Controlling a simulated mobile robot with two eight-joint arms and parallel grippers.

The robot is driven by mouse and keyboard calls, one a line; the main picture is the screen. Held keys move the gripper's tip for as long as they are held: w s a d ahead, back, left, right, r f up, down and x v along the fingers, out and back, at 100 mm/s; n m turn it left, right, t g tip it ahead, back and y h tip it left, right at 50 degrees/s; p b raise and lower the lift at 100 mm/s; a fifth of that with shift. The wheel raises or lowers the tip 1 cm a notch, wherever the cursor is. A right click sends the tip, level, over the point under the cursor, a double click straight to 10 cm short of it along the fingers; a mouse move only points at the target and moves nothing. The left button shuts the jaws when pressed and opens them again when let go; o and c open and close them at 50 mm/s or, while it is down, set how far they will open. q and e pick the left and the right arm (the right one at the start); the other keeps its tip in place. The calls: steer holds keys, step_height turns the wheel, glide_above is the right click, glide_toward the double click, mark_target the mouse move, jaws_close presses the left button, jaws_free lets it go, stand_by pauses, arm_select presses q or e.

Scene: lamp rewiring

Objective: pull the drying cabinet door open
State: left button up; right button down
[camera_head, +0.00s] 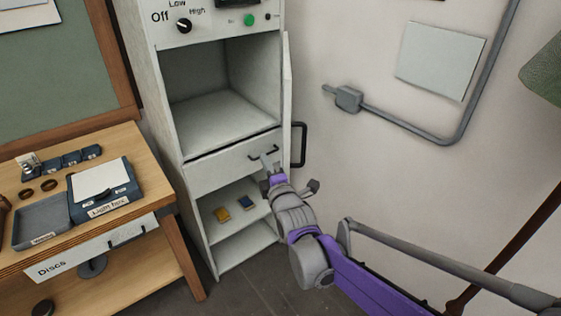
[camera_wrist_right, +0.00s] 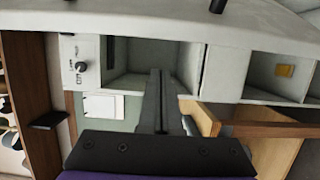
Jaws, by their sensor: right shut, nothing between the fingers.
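The white drying cabinet (camera_head: 143,110) stands in the middle of the head view. Its door (camera_head: 287,100) stands swung open at the right side, seen nearly edge-on, with a dark bar handle (camera_head: 301,145) on its outer side. The upper compartment (camera_head: 225,112) is open to view and looks empty. My right gripper (camera_head: 267,161) is in front of the drawer below it, left of the door handle. Its fingers are shut with nothing between them, and they also show in the right wrist view (camera_wrist_right: 158,78). I cannot tell whether they touch anything. My left gripper is not in view.
The drawer (camera_head: 225,165) has a small dark handle. A yellow item (camera_head: 222,215) and a blue item (camera_head: 246,203) lie on the shelf below. A wooden workbench (camera_head: 130,150) with a light box (camera_head: 80,208) stands left. Grey conduit (camera_head: 400,122) runs along the right wall.

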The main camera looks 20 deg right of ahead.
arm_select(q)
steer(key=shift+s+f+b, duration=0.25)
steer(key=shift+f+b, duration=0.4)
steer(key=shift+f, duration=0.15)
arm_select(e)
steer(key=shift+s+d, duration=0.2)
steer(key=shift+d, duration=0.45)
steer(key=shift+s+d, duration=0.25)
steer(key=shift+d, duration=0.35)
steer(key=shift+s+d, duration=0.2)
steer(key=shift+d, duration=0.45)
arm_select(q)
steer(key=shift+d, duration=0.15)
arm_select(e)
steer(key=shift+d, duration=0.1)
